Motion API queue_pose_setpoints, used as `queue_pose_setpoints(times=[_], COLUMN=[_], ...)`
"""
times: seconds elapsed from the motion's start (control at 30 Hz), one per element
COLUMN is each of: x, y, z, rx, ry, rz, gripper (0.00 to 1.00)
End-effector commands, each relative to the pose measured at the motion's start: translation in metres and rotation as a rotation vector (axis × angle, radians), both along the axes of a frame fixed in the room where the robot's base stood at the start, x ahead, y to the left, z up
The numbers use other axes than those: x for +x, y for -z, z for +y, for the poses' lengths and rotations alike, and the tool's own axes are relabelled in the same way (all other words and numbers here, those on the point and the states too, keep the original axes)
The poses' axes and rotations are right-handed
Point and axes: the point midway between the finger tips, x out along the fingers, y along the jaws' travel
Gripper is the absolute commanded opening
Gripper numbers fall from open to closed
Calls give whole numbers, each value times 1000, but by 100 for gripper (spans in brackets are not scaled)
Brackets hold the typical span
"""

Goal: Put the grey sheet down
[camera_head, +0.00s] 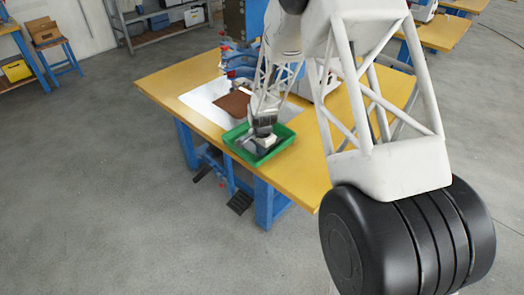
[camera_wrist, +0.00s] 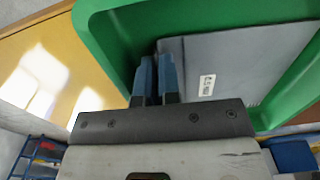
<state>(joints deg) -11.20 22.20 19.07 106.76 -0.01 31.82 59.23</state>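The grey sheet (camera_wrist: 240,60), with a small white label on it, is in the green tray (camera_wrist: 100,30). In the wrist view its left edge runs to my fingers, and the right finger covers part of it. My gripper (camera_wrist: 156,60) points into the tray, its two blue fingers close together with a narrow dark gap. I cannot tell whether the sheet's edge is between them or beside them. In the head view my gripper (camera_head: 264,138) is over the green tray (camera_head: 283,150). The sheet is small there and partly hidden by my gripper.
The tray stands at the front edge of a yellow-topped table (camera_head: 165,83) with blue legs. A brown piece (camera_head: 232,104) lies on a white patch behind the tray. A blue machine (camera_head: 240,20) stands at the table's back. The table is bare left of the white patch.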

Motion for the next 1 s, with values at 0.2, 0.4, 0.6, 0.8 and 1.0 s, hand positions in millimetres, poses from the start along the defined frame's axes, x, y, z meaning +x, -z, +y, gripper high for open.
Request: queue_pose_setpoints(times=[0.2,0.4,0.6,0.8,1.0], x=[0,0,0,0,0], y=[2,3,3,1,-9], z=[0,0,0,0,0], rx=[0,0,0,0,1], ry=[0,0,0,0,0], rz=[0,0,0,0,-1], gripper=[0,24,29,29,29])
